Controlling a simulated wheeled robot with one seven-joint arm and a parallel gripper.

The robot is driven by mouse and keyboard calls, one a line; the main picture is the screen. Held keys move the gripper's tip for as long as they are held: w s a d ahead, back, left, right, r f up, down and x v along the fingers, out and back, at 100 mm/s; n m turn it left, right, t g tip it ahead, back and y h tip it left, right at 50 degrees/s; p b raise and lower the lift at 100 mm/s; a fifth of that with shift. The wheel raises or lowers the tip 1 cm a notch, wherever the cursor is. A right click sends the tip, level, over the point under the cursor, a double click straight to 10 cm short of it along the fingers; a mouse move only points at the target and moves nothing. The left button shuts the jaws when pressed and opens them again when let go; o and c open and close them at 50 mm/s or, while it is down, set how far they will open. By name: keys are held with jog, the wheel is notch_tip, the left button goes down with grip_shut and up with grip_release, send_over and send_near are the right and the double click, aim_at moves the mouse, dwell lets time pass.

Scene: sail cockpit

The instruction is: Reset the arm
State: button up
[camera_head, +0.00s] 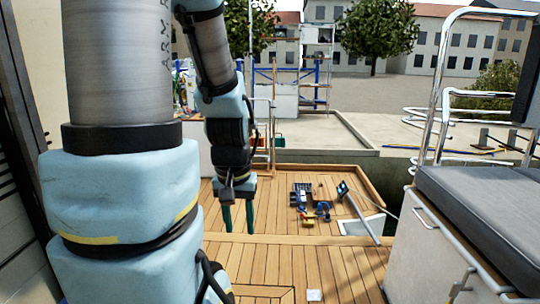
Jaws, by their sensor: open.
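My gripper (239,218) hangs at the end of my arm, left of the middle in the head view. Its two dark green fingers point down and stand apart, with nothing between them. The fingers are above the wooden deck (275,258). My upper arm links fill much of the left side of the picture and hide what is behind them.
A dark tray (303,194) with several small items lies on the deck, with blue and yellow pieces beside it. A pole (362,218) leans there. A grey cushioned bench (480,208) and steel rails (437,80) stand at right. A small white piece (314,295) lies in front.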

notch_tip(320, 180, up, 14)
jog(key=p, duration=1.1)
jog(key=shift+r+p, duration=0.15)
jog(key=shift+p, duration=0.2)
